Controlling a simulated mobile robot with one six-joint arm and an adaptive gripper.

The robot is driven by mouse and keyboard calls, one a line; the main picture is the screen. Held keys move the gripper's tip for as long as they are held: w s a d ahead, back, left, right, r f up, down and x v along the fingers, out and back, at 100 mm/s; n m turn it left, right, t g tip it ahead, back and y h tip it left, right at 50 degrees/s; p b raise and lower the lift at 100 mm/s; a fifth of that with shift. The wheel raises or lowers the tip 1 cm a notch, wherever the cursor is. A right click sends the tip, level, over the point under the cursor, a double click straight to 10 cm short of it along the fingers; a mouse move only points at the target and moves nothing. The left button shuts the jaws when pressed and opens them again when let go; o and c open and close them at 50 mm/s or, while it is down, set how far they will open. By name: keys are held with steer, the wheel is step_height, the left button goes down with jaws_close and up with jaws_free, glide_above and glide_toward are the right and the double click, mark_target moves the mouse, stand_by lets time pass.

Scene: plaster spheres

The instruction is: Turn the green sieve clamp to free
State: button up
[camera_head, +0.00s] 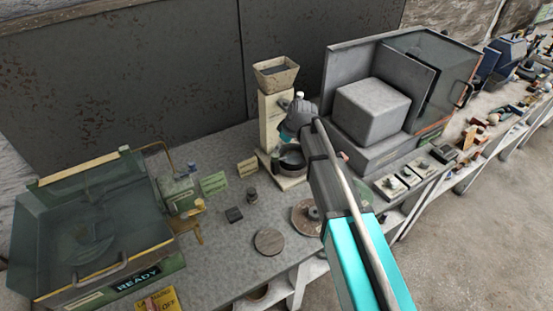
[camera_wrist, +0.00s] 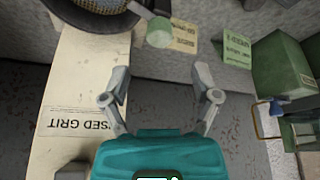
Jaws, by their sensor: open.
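The green sieve clamp (camera_wrist: 159,32) shows in the wrist view as a pale green knob on the end of a short grey lever. The lever runs to the rim of the dark round sieve (camera_wrist: 86,30), which is cut off by the top edge. My gripper (camera_wrist: 160,84) is open and empty, its two fingers spread below the knob in the picture and apart from it. In the head view, my gripper (camera_head: 287,138) is above the sieve (camera_head: 291,162) at the cream stand; my wrist partly hides this area, and I cannot make out the clamp there.
The cream stand (camera_head: 270,118) carries a hopper (camera_head: 276,74). Its "USED GRIT" label shows in the wrist view (camera_wrist: 82,120). Label cards (camera_head: 213,184) stand left of it. A glass-lidded machine (camera_head: 95,225) is at left; a cabinet with a grey block (camera_head: 372,110) is at right.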

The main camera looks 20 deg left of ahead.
mark_target(275, 155)
steer(key=shift+b+x, duration=2.8)
steer(key=shift+x, duration=0.6)
jaws_close()
